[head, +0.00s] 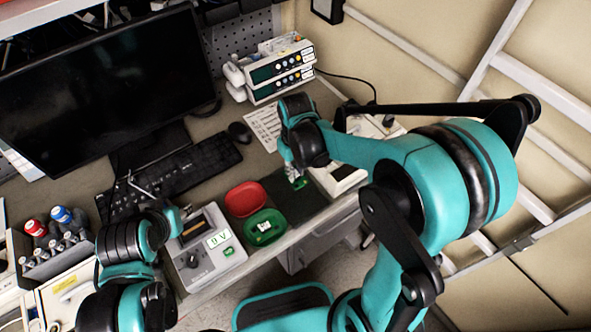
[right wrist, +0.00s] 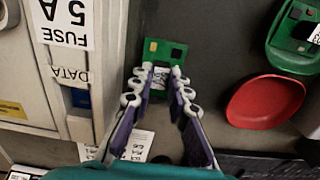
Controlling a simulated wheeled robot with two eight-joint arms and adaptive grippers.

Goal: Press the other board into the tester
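My right gripper (head: 293,180) points down over a dark mat (head: 312,212). In the right wrist view, its fingertips (right wrist: 162,70) stand close on either side of the white-labelled part of a green board (right wrist: 178,52); whether they squeeze it is unclear. Another green board with a white label (head: 265,226) lies in the green dish (head: 252,238). A grey device (head: 222,260) with a knob and a "9 V" label stands front left of the dishes. A pale device (right wrist: 30,60) labelled FUSE 5 A and DATA is beside the held-at board. My left gripper (head: 155,190) is by the keyboard, its fingers unclear.
A red dish (head: 245,199) lies between the mat and the 9 V device. Infusion pumps (head: 279,70) stand at the back. A monitor (head: 105,85), keyboard (head: 185,165) and mouse (head: 239,132) fill the left. A bottle rack (head: 55,250) is at far left.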

